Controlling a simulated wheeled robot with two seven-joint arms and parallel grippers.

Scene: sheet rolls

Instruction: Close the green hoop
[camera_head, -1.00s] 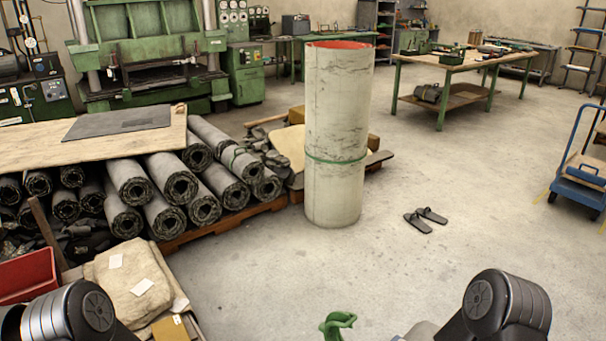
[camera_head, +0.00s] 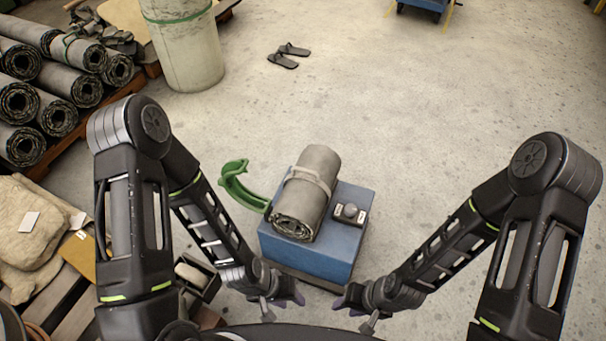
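The green hoop (camera_head: 240,187) is a curved green band standing open at the left side of a blue block. Its free end rises up and away from the grey roll. The grey rolled sheet (camera_head: 308,190) lies on the blue block (camera_head: 312,262), with a pale strap around it. My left gripper (camera_head: 284,296) is low in front of the block's near left side, apart from the hoop. My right gripper (camera_head: 352,303) is low at its near right side. Both look empty; their finger gaps are too small to judge.
A small dark box with a grey knob (camera_head: 349,212) sits on the block right of the roll. A tall pale cylinder (camera_head: 186,55) with a green band, stacked dark rolls (camera_head: 60,115) and beige sacks (camera_head: 35,230) are left. Black sandals (camera_head: 288,55) lie on otherwise clear floor.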

